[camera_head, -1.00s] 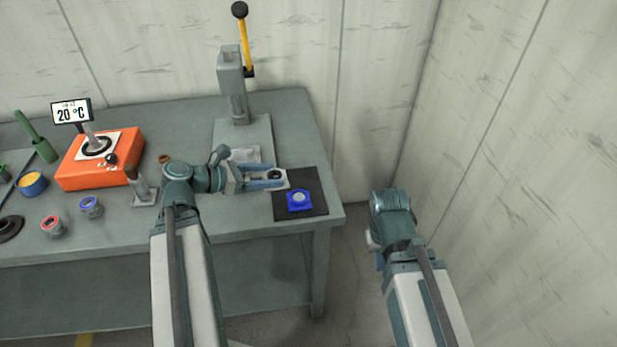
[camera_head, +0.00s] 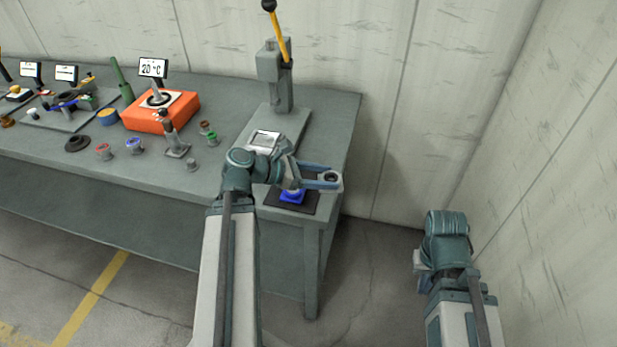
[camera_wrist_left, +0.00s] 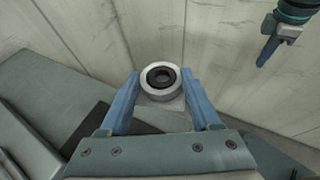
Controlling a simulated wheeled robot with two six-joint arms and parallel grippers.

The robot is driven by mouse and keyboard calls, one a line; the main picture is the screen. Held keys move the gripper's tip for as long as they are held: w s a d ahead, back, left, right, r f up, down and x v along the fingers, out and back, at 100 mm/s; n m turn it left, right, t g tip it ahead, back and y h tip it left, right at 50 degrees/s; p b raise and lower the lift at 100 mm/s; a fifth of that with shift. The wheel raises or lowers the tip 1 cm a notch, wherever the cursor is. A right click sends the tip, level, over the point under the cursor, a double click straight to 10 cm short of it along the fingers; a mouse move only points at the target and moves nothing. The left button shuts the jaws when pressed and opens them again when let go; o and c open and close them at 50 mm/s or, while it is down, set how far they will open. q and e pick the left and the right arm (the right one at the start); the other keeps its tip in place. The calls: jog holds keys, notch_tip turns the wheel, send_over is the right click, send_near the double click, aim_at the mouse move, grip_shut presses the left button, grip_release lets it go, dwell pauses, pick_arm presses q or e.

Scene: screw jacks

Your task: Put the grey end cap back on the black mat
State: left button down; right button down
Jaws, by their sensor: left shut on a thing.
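The grey end cap (camera_head: 329,181) is a pale square-based piece with a round collar and a dark ring in its top. My left gripper (camera_head: 324,178) is shut on it, one finger on each side; the left wrist view shows the cap (camera_wrist_left: 161,95) between the fingertips. It is held up near the table's right edge, to the right of the mat's middle. The black mat (camera_head: 303,208) lies on the table's right front corner, partly hidden by my left gripper. My right gripper (camera_head: 419,262) hangs off the table to the right; its fingers are unclear.
A press with a yellow lever (camera_head: 283,50) stands behind. An orange heater (camera_head: 160,112) and several small parts are further left. Bare floor and walls lie to the right.

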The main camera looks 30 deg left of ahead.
pick_arm(q)
jog(key=s+a+f+n+t+b, duration=0.1)
jog(key=s+a+f+b, duration=0.1)
jog(key=s+a, duration=0.4)
jog(key=s+a+f+b, duration=0.1)
jog(key=s+a+f, duration=0.15)
jog(key=a, duration=0.45)
jog(key=shift+y, duration=0.4)
jog(key=w+b, duration=0.1)
jog(key=w, duration=1.3)
jog(key=shift+w+d+f+b, duration=0.1)
jog(key=shift+d+f+b, duration=0.05)
jog(key=shift+b, duration=0.2)
jog(key=shift+w+f, duration=0.1)
jog(key=shift+w, duration=0.5)
notch_tip(320, 180, down, 4)
jog(key=b, duration=0.3)
jog(key=shift+r+b, duration=0.25)
jog(key=shift+b, duration=0.1)
jog(key=shift+f, duration=0.1)
jog(key=shift+c, duration=0.5)
grip_release()
